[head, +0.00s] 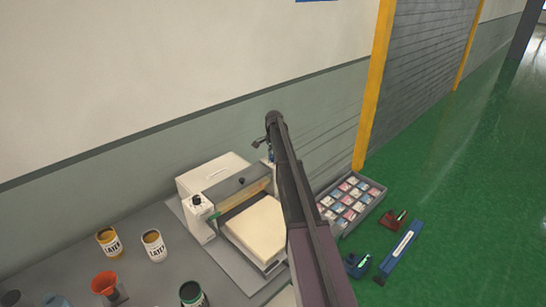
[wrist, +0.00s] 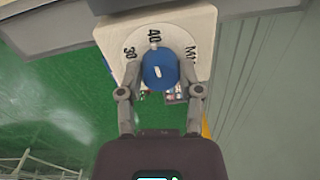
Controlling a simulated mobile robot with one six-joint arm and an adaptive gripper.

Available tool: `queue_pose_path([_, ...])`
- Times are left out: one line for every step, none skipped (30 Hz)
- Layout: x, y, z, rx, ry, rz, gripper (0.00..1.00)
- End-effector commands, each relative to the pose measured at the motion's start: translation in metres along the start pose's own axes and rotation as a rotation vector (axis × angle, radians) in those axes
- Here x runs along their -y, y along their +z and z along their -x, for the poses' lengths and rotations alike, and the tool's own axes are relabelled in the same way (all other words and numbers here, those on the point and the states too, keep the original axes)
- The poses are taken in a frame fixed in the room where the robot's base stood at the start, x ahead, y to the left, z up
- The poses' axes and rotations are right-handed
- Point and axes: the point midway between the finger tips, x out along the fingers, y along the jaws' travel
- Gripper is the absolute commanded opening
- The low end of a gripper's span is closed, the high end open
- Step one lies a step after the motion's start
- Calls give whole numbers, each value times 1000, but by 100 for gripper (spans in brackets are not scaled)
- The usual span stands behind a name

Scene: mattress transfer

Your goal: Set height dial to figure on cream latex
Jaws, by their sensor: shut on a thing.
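The height dial is a blue round knob (wrist: 160,72) with a white mark on its face, on a cream scale plate (wrist: 114,38) in the wrist view. The plate reads 30 at left, 40 at top and an M at right, partly cut. A small pale tick lies between 40 and the knob. My gripper (wrist: 160,91) has a finger on each side of the knob and is shut on it. In the head view my arm hides the dial. A cream block (head: 257,228) lies on the machine's bed; no figure is readable on it.
The white machine (head: 211,174) stands on a grey table (head: 150,278) against the wall. Two cans with LATEX-like labels (head: 109,243) (head: 153,246), an orange-red cup (head: 105,285) and a dark green can (head: 192,295) stand at left. A tray of small packets (head: 368,197) lies right.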

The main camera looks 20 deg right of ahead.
Motion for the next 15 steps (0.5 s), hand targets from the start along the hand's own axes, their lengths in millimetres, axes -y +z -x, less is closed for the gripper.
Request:
queue_pose_path([0, 0, 0, 1, 1, 24, 0])
queue_pose_path([0, 0, 0, 2, 1, 39, 0])
queue_pose_path([0, 0, 0, 3, 1, 64, 0])
queue_pose_path([0, 0, 0, 4, 1, 83, 0])
queue_pose_path([0, 0, 0, 5, 1, 103, 0])
queue_pose_path([0, 0, 0, 6, 1, 133, 0])
queue_pose_path([0, 0, 0, 7, 2, 157, 0])
queue_pose_path([0, 0, 0, 8, 2, 181, 0])
queue_pose_path([-1, 0, 0, 9, 2, 215, 0])
queue_pose_path([0, 0, 0, 10, 2, 241, 0])
queue_pose_path([0, 0, 0, 12, 2, 268, 0])
queue_pose_path([-1, 0, 0, 13, 2, 306, 0])
queue_pose_path([0, 0, 0, 14, 2, 333, 0])
queue_pose_path([0, 0, 0, 16, 2, 362, 0])
queue_pose_path([0, 0, 0, 17, 2, 400, 0])
